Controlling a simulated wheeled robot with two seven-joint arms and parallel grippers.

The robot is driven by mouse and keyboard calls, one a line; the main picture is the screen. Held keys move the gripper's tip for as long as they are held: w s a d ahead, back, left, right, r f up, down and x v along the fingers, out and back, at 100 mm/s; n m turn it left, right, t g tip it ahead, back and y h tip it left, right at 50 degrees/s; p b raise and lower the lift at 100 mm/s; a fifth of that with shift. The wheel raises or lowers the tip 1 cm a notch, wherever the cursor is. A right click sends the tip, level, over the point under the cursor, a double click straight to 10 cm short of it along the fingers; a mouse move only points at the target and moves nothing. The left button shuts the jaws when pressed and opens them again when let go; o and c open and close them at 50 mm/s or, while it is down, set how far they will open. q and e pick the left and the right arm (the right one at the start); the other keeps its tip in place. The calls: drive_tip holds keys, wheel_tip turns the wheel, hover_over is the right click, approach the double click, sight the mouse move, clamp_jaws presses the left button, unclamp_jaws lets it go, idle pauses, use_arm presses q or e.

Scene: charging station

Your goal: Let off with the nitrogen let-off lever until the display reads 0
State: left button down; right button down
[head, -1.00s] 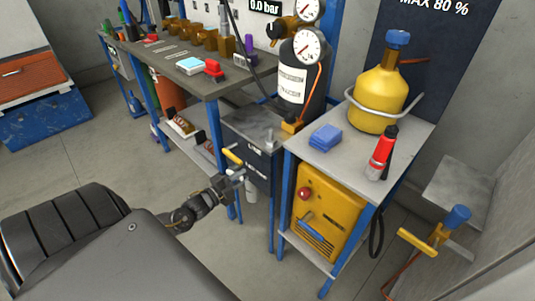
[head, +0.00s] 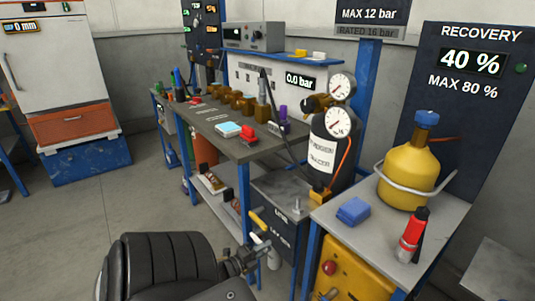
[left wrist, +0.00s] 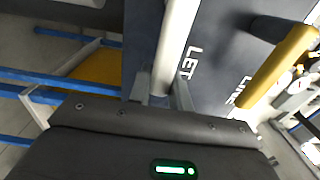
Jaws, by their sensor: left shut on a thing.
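The display (head: 300,80) above the bench reads 0.0 bar. The nitrogen cylinder (head: 325,155), dark with a white label and two gauges, stands behind the dark valve box (head: 283,225). The pale grey let-off lever (left wrist: 178,40) runs down beside the letters "LET" in the left wrist view. My left gripper (left wrist: 162,92) is shut on its lower end; in the head view the gripper (head: 258,243) is at the front of the box. A yellow lever (left wrist: 280,65), beside partly hidden lettering, is to its right and apart from the gripper. My right gripper is not in view.
A side table (head: 440,215) at right bears a yellow recovery bottle (head: 408,175), a blue block (head: 353,210) and a red-and-black torch-like tool (head: 412,235). The long workbench (head: 225,145) runs back to the left.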

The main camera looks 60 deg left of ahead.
use_arm(q)
drive_tip(key=c, duration=1.3)
unclamp_jaws()
drive_tip(key=shift+s+f, duration=0.1)
drive_tip(key=shift+s, duration=0.05)
drive_tip(key=s, duration=0.7)
drive_tip(key=s+d, duration=0.1)
drive_tip(key=s, duration=0.2)
drive_tip(key=shift+s+d, duration=0.1)
drive_tip(key=shift+s, duration=0.2)
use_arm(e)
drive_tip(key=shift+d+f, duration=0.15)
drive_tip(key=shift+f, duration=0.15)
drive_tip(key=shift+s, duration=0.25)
